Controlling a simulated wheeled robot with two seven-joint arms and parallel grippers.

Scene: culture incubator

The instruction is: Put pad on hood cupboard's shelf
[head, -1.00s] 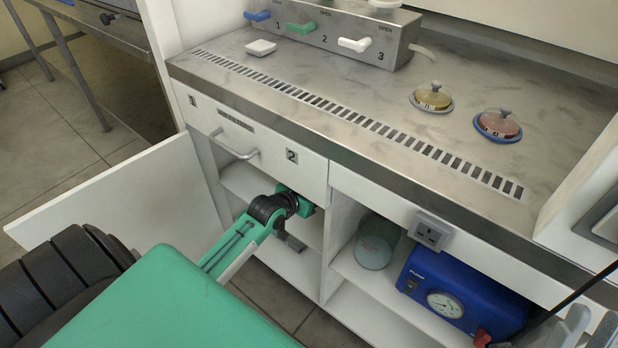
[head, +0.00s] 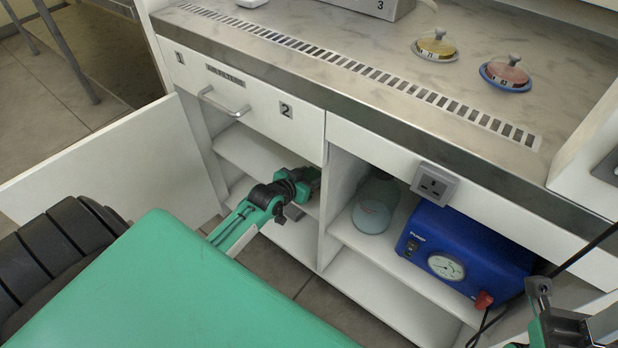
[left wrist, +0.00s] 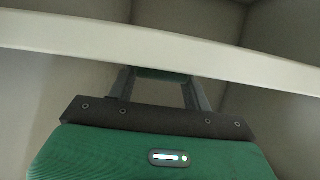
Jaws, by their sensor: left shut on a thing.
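My left gripper (head: 305,183) reaches into the open left compartment of the hood cupboard (head: 255,113), below the drawer front. In the left wrist view it is shut on a green pad (left wrist: 162,74), seen between the two fingers. A pale shelf edge (left wrist: 160,45) crosses in front and hides the fingertips and most of the pad. In the head view the pad cannot be told apart from the gripper. The cupboard's shelf (head: 240,150) shows beside the gripper. Part of my right arm's end (head: 542,300) shows at the lower right; its jaws are unclear.
An open white door (head: 100,160) stands left. The right compartment holds a glass bottle (head: 372,210) and a blue pump (head: 460,250), with a divider (head: 335,205) close to my gripper. A socket (head: 433,185) juts out above. Two lidded dishes stand on the worktop.

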